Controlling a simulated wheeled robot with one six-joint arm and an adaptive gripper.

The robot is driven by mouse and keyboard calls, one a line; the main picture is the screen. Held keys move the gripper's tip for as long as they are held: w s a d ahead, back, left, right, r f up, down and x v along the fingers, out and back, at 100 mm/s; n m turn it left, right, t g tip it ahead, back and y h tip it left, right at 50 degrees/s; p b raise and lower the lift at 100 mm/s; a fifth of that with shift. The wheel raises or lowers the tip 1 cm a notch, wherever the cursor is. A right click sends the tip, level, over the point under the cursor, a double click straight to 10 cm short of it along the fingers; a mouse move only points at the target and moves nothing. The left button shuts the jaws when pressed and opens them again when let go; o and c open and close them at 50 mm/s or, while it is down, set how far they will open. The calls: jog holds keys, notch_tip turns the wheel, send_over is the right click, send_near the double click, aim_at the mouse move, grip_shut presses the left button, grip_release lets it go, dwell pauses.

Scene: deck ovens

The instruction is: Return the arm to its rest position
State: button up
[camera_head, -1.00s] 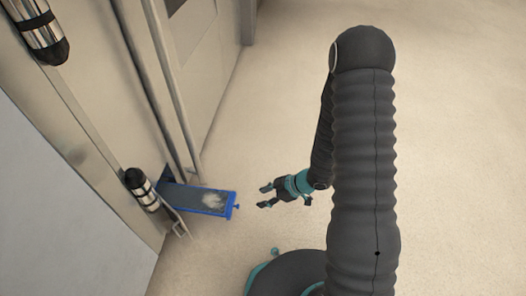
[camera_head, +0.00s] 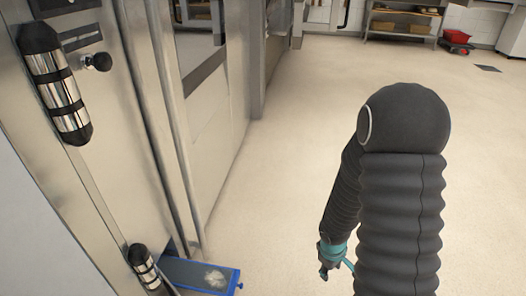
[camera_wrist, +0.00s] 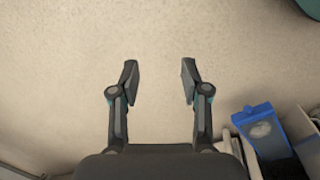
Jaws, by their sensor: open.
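My arm, in a dark ribbed cover, stands at the right of the head view. My gripper (camera_head: 338,272) hangs low beside it, partly hidden behind the arm. In the wrist view my gripper (camera_wrist: 160,82) has its two fingers spread apart, with only bare floor between and beyond them. It holds nothing and touches nothing that I can see.
A blue tray (camera_head: 184,264) with a pale powdery patch juts from the steel oven front (camera_head: 108,120) at left; it also shows in the wrist view (camera_wrist: 250,116). Shelving (camera_head: 404,22) and a red bin (camera_head: 457,36) stand far back. The floor (camera_head: 265,185) between is clear.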

jog(key=s+a+r+m+t+p, duration=0.1)
jog(key=s+r, duration=0.3)
jog(key=r, duration=0.9)
jog(key=s+a+r+m+t+y+p, duration=0.1)
jog(key=s+a+r+m+t+p, duration=0.1)
jog(key=r, duration=1.2)
jog(key=s+a+r+m+t+p, duration=0.1)
jog(key=s+r+m+p, duration=0.2)
jog(key=s+r, duration=0.5)
notch_tip(320, 180, up, 6)
jog(key=shift+a+r+m+t+y+p, duration=0.2)
jog(key=shift+a+m+t+y+p, duration=0.15)
jog(key=shift+m, duration=0.55)
jog(key=shift+c, duration=0.4)
jog(key=shift+a, duration=0.15)
